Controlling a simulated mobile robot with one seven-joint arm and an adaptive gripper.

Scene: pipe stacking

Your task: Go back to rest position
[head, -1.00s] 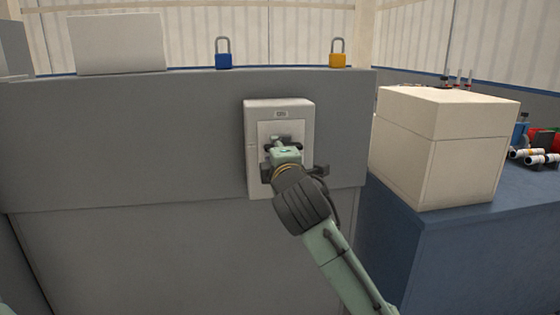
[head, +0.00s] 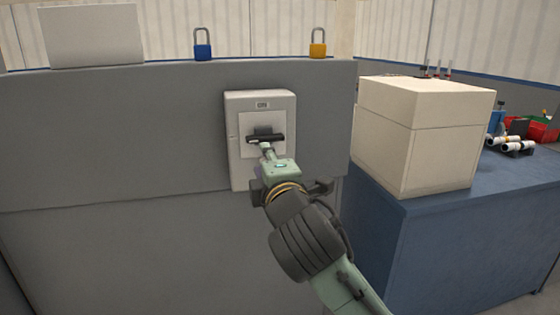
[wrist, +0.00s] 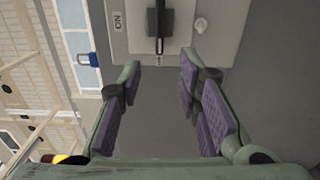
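A light grey switch box (head: 234,150) with an ON label and a black handle (head: 272,138) is mounted on the grey panel. The handle lies level in the head view. In the wrist view the box (wrist: 228,28) and its handle (wrist: 151,22) are at the top, beyond my fingertips. My gripper (wrist: 160,85) is open, with its purple-padded fingers apart and nothing between them. In the head view my gripper (head: 267,152) is in front of the box, just below the handle, and covers the box's lower part.
A blue padlock (head: 203,51) and a yellow padlock (head: 317,50) stand on the panel's top ledge. A cream box (head: 420,150) sits on the blue bench (head: 450,225) to the right, with white pipe pieces (head: 515,146) beyond it.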

